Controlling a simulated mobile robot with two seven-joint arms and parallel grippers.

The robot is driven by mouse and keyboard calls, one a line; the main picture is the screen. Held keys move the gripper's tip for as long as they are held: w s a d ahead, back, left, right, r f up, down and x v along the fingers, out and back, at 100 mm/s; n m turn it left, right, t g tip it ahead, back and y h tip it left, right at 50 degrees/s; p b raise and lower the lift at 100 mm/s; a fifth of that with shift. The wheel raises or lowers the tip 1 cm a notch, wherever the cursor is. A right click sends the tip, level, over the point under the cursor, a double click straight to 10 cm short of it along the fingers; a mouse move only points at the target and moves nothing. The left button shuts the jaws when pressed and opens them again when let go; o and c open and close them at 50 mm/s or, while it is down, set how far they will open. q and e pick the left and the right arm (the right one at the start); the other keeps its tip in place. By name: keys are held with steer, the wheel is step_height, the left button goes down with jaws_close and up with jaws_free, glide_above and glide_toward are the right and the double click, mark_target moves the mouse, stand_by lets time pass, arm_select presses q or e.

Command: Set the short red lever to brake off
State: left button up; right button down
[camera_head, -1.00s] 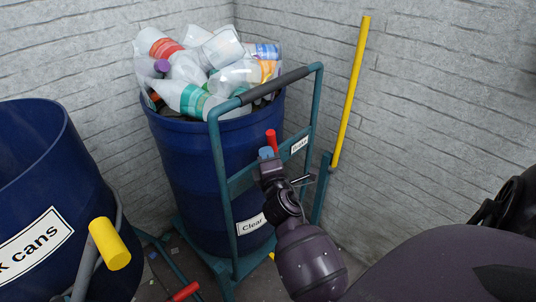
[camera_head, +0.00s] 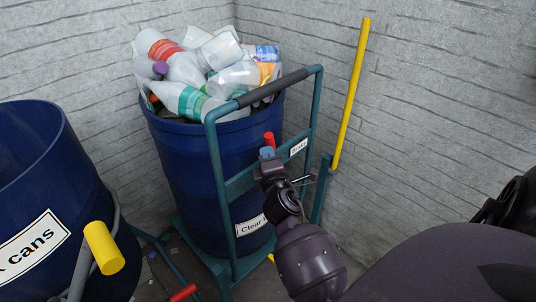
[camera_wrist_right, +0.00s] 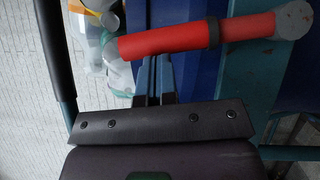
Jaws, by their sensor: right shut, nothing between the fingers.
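The short red lever (camera_head: 269,139) stands up from the crossbar of the teal trolley frame (camera_head: 215,180), near the "Brake" label (camera_head: 299,147). My right gripper (camera_head: 267,153) is shut and empty, just below and in front of the lever. In the right wrist view the red lever (camera_wrist_right: 195,38) lies across the top, with a dark ring and a grey round end at the right. The shut fingertips (camera_wrist_right: 155,75) reach up to its lower edge there; I cannot tell whether they touch it. The left gripper is not in view.
A blue barrel (camera_head: 185,165) full of plastic bottles (camera_head: 205,75) stands in the trolley. A second blue barrel (camera_head: 75,190) with a yellow-ended handle (camera_head: 104,248) is at the left. A yellow bar (camera_head: 351,95) rises at the right. A red-ended piece (camera_head: 183,293) is low down.

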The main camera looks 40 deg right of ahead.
mark_target(272, 142)
steer(key=d+r+m+p, duration=0.1)
steer(key=d+r+p, duration=0.1)
steer(key=p, duration=0.2)
steer(key=shift+w+r+m+g, duration=0.1)
steer(key=shift+r+m+g, duration=0.1)
steer(key=shift+m+g, duration=0.15)
arm_select(q)
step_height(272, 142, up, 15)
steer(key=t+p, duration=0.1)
steer(key=p, duration=1)
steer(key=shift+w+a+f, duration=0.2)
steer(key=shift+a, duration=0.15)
arm_select(e)
steer(key=d+f+m+g+y, duration=0.1)
steer(key=d+f+m+y, duration=0.1)
steer(key=d, duration=0.4)
steer(key=d+f+m+g+y, duration=0.2)
steer(key=d+f+m, duration=0.1)
steer(key=d, duration=0.4)
steer(key=shift+w+m, duration=0.4)
steer(key=shift+m, duration=0.15)
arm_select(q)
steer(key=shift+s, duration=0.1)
arm_select(e)
steer(key=shift+s+d+f, duration=0.1)
steer(key=shift+f, duration=0.1)
